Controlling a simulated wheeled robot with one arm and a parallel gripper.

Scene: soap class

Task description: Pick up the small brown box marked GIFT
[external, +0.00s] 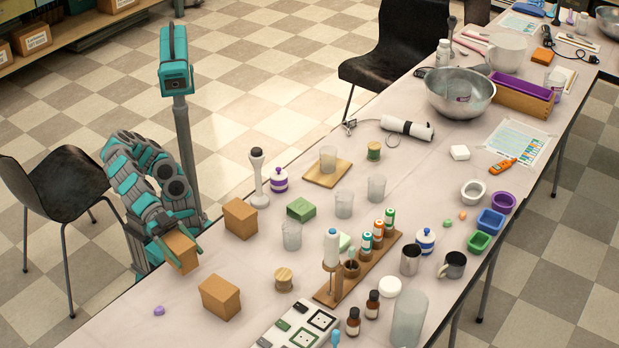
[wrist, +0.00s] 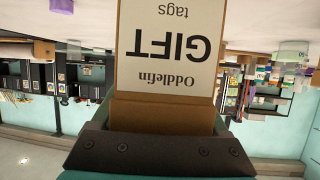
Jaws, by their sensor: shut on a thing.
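The small brown box marked GIFT (wrist: 168,55) fills the upper middle of the wrist view. Its white label reads "Oddlefin GIFT tags" and appears upside down. In the external view the held brown box (external: 181,251) is at the table's left edge, in front of my arm, and slightly tilted. My gripper (external: 172,230) is shut on this box; its dark jaw (wrist: 160,152) shows across the bottom of the wrist view. I cannot tell whether the underside of the box is clear of the tabletop.
Two similar brown boxes stand close by, one (external: 240,218) to the right and one (external: 220,297) nearer the camera. A white pestle-like stand (external: 258,178), a wooden spool (external: 284,279) and several beakers are farther right. A black chair (external: 62,184) stands left of my arm.

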